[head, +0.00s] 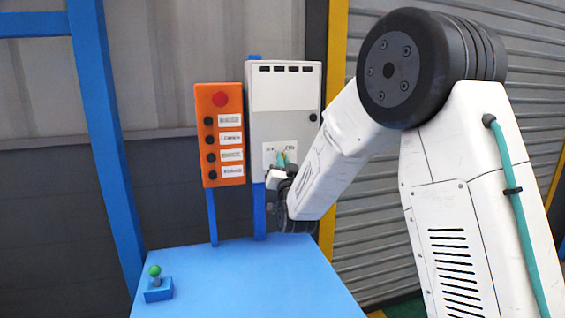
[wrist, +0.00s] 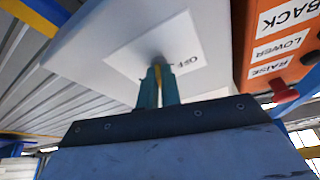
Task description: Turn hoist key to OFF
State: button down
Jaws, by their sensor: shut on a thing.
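The hoist key is a small yellow piece (wrist: 158,71) between the teal fingertips of my gripper (wrist: 158,84) in the wrist view. It sits at the white label plate (wrist: 125,52) on the grey control box. The word OFF shows upside down on that plate, to the right of the fingers. The fingers are shut on the key and hide most of it, so its angle is unclear. In the head view my gripper (head: 284,160) is at the lower front of the control box (head: 284,92).
An orange button panel (head: 220,135) with a red knob stands just left of the box. In the wrist view this panel (wrist: 285,40) is close on the right. A blue table (head: 245,285) lies below, with a green-knobbed joystick (head: 157,286) at its left.

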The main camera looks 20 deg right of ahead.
jog(key=n+y, duration=0.3)
jog(key=n, duration=0.2)
jog(key=n+g+y, duration=0.1)
jog(key=n+y, duration=0.1)
jog(key=n, duration=0.4)
jog(key=n+y, duration=0.3)
jog(key=n, duration=0.3)
jog(key=shift+d+r+g+y, duration=0.2)
jog(key=shift+d+g+y, duration=0.1)
jog(key=shift+d, duration=0.1)
jog(key=shift+n, duration=0.5)
jog(key=c, duration=1.6)
grip_release()
jog(key=shift+f, duration=0.1)
jog(key=v, duration=0.7)
jog(key=shift+s, duration=0.3)
jog(key=shift+d+f, duration=0.1)
jog(key=shift+f, duration=0.1)
